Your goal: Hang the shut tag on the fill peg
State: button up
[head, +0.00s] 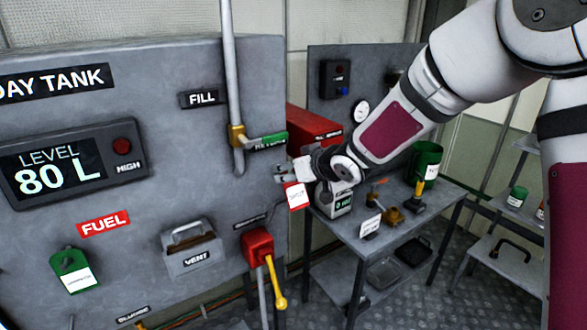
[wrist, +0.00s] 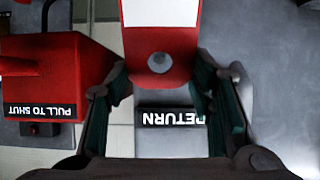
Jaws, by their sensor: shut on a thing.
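A red tag with a white label (head: 297,196) hangs from my gripper (head: 288,174) in the head view, in front of the tank panel's right edge. In the wrist view, the red tag (wrist: 160,65), with a hole in it, is between the two fingers of my gripper (wrist: 160,85). The FILL label (head: 203,99) is on the panel, up and left of my gripper. A pipe valve with a green handle (head: 268,139) is right of that label. I cannot make out the fill peg in either view.
A green tag (head: 75,272) hangs low on the panel's left. A RETURN label (wrist: 170,117) shows in the wrist view. A workbench (head: 345,243) with several items stands right.

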jog(key=shift+w+a+f+b, duration=0.2)
jog(key=shift+w+f+b, duration=0.2)
jog(key=shift+f, duration=0.3)
jog(key=shift+a+f, duration=0.1)
jog(key=shift+w+a+f+t+y+b, duration=0.2)
jog(key=shift+w+t+y+b, duration=0.25)
jog(key=shift+t+b, duration=0.5)
jog(key=shift+w+a+f+t+y+b, duration=0.1)
jog(key=shift+w+a+t+y+b, duration=0.1)
jog(key=shift+t+y+b, duration=0.7)
jog(key=shift+w+a+f+t+y+b, duration=0.2)
jog(key=shift+t+b, duration=0.45)
jog(key=shift+b, duration=1.2)
jog(key=shift+d, duration=0.1)
jog(key=o, duration=1.1)
